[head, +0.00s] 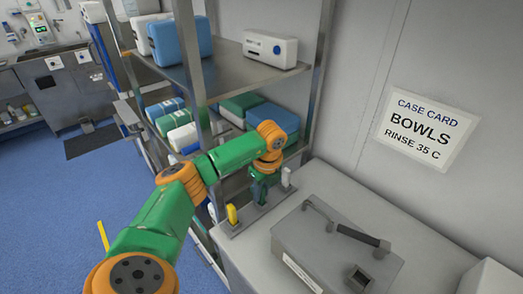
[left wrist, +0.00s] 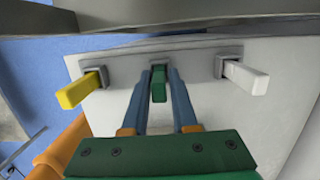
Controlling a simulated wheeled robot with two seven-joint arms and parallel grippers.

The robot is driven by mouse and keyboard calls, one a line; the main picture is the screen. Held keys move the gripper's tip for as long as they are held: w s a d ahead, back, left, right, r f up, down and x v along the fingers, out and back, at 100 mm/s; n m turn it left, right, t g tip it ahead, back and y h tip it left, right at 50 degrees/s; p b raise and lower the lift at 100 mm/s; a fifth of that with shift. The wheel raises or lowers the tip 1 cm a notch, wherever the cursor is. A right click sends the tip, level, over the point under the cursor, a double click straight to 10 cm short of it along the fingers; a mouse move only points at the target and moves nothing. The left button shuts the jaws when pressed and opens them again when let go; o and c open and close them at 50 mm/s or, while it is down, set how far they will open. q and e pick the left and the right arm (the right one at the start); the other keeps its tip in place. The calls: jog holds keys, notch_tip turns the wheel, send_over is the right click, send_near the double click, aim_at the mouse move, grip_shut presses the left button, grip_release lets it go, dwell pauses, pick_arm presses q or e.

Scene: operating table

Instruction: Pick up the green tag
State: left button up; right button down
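The green tag (left wrist: 158,84) stands in the middle holder of a grey rack strip (left wrist: 118,56), between a yellow tag (left wrist: 78,92) and a white tag (left wrist: 248,80). My left gripper (left wrist: 158,76) has its two blue fingers on either side of the green tag, with small gaps showing, so it looks open around it. In the head view my left gripper (head: 262,190) points down at the rack, between the yellow tag (head: 232,214) and the white tag (head: 285,177). The gripper hides the green tag there. My right gripper is in neither view.
A grey lidded case with a handle (head: 335,245) sits on the white counter (head: 240,262) right of the rack. A metal shelf (head: 225,75) with boxes stands behind my left arm. A wall sign (head: 425,128) reads "BOWLS". Blue floor is open at left.

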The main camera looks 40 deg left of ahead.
pick_arm(q)
jog(key=shift+s, duration=0.1)
grip_shut()
